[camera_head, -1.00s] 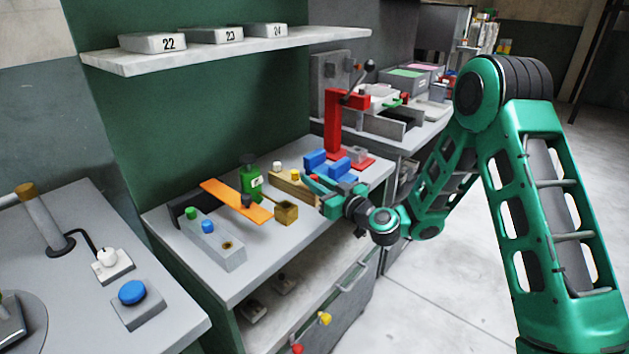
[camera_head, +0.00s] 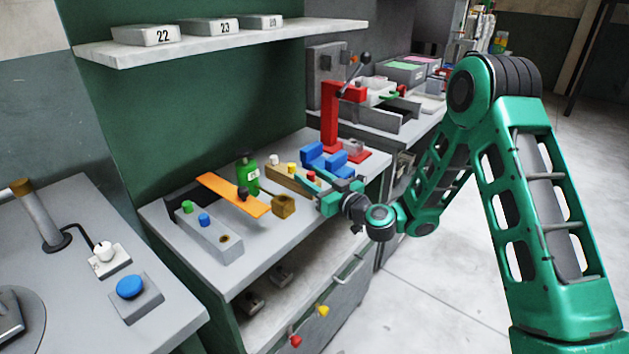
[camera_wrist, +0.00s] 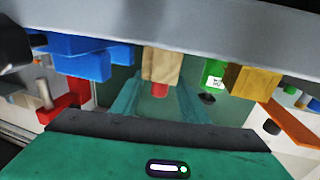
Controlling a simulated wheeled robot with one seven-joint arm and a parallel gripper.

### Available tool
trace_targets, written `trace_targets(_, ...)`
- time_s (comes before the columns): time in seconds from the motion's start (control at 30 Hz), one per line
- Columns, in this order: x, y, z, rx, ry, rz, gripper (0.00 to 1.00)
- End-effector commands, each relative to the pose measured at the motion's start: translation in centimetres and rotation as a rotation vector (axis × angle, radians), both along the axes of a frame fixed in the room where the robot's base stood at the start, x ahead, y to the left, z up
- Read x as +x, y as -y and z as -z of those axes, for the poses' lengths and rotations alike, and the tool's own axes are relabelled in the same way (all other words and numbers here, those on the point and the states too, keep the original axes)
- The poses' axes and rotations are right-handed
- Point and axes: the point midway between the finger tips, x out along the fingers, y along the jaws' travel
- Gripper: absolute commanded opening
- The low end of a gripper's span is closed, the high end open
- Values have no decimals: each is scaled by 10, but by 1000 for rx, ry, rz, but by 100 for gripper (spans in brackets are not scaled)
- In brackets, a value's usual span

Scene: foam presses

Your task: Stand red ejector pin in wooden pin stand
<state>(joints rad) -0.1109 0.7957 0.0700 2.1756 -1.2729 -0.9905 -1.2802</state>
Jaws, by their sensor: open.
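The wooden pin stand (camera_head: 289,181) is a long wooden block on the grey bench. A white, a yellow and a red pin show along its top. The red ejector pin (camera_head: 311,176) stands upright at the stand's right end, nearest my gripper. My gripper (camera_head: 316,186) is open beside that end. In the wrist view, which looks upside down, the red pin (camera_wrist: 160,90) projects from the wooden stand (camera_wrist: 161,63), seen between the two spread green fingers (camera_wrist: 156,98). Neither finger appears to touch the pin. Its lower part is hidden in the stand.
A grey block (camera_head: 213,233) with a green and a blue pin stands at the front left. Blue blocks (camera_head: 328,161) and a red press (camera_head: 330,115) stand behind my gripper.

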Motion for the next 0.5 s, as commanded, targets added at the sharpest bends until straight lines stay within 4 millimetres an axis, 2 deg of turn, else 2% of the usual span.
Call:
trace_targets(0.17,-8,9,1,0,-4,2,40)
trace_targets(0.5,-42,40,1,2,-6,4,40)
